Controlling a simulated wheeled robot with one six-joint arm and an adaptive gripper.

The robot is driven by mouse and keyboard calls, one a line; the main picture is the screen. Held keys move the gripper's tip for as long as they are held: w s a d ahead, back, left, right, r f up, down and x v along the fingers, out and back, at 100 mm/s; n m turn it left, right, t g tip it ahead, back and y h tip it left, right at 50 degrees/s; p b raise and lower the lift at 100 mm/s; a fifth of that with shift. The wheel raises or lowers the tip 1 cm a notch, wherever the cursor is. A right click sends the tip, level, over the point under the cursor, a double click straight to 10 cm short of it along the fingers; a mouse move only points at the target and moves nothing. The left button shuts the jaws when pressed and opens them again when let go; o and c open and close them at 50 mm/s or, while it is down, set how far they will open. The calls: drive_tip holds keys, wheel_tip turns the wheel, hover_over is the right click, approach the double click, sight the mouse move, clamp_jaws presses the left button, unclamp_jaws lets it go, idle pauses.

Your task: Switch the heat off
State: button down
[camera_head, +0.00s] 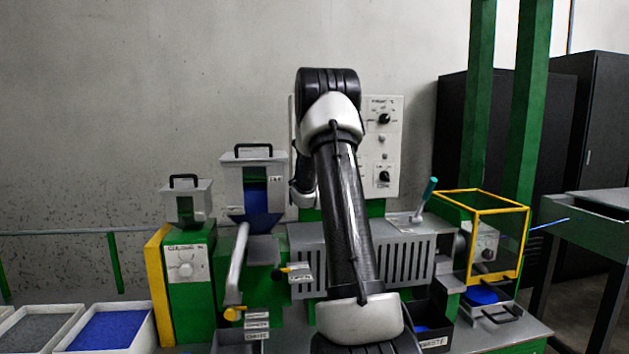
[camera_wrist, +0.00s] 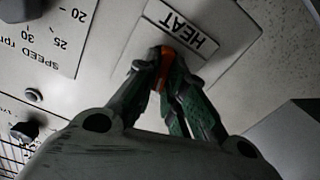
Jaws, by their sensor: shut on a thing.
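The heat switch (camera_wrist: 165,72) shows as a small orange-red piece just beside the HEAT label (camera_wrist: 181,28) in the wrist view. My gripper (camera_wrist: 163,60) has its green fingertips closed around this switch, against the pale panel. The fingers hide most of the switch, so I cannot tell which way it is set. In the head view the white control panel (camera_head: 393,148) stands behind the machine. My arm covers its left part, and the gripper and heat switch are hidden there.
The speed dial plate (camera_wrist: 45,35) and another knob (camera_wrist: 25,131) are close by in the wrist view. In the head view, a hopper (camera_head: 254,178), a grey slotted housing (camera_head: 405,253) and a yellow-framed guard (camera_head: 500,211) surround my arm. Black cabinets (camera_head: 600,130) stand at right.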

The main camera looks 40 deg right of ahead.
drive_tip(key=shift+n, duration=1.3)
drive_tip(key=c, duration=1.5)
unclamp_jaws()
drive_tip(key=shift+a, duration=0.15)
drive_tip(key=v, duration=1.2)
drive_tip(key=shift+f, duration=0.1)
